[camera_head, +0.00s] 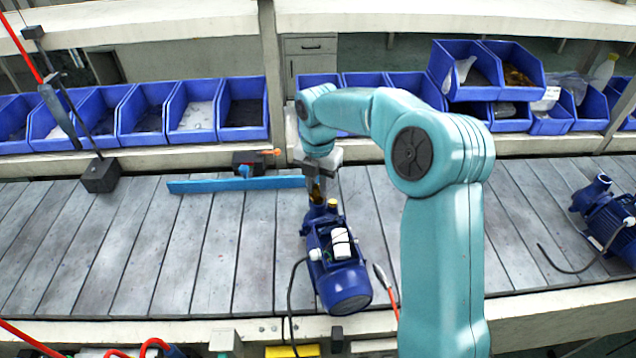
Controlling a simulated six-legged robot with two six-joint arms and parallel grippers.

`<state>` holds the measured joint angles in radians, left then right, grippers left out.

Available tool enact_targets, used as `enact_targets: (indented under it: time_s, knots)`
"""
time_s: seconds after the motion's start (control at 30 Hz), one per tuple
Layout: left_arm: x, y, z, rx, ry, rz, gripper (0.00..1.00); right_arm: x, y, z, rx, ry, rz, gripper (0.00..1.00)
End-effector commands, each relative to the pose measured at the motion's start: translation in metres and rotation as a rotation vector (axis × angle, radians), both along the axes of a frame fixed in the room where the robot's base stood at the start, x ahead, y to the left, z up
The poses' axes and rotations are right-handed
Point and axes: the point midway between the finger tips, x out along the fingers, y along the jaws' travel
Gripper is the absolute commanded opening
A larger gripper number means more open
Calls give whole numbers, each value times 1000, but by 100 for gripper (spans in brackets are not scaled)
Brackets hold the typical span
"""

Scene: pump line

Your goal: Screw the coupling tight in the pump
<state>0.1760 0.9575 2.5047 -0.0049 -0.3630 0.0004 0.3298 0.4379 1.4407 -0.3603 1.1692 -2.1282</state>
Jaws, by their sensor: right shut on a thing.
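The blue pump (340,284) lies on the slatted grey line in the middle of the view, its motor end toward me and its ports at the far end. My right gripper (316,182) points down over the pump's far end. It is shut on the brass coupling (316,193), which stands at the pump's upper port. The jaws partly hide the coupling, and I cannot tell how deep it sits in the port. A second brass fitting (332,204) shows just right of it on the pump. My left gripper is not in view.
A blue strip (236,184) and a small dark device (256,161) lie behind the pump. Blue bins (192,112) line the back shelf. Another pump (606,220) stands at the right. A red-tipped tool (386,290) lies beside the pump. The line's left part is mostly clear.

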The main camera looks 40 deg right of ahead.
Motion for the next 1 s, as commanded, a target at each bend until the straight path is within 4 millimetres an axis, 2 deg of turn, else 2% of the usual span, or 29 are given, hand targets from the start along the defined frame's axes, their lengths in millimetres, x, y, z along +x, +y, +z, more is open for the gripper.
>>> enact_targets:
  time_s: [0.23, 0.4, 0.5, 0.77, 1.0]
  knots:
    - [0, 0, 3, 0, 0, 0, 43, 0, 0, -1, 0, 1, -21, 0]
    - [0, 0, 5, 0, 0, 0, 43, 0, 0, -1, 0, 2, -228, 0]
    - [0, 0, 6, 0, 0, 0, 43, -1, 0, -1, 0, 2, -296, 0]
    - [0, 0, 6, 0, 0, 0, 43, -1, 0, -2, 0, 3, -312, 0]
    - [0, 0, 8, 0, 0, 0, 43, -1, 0, -2, 1, 4, -573, 0]
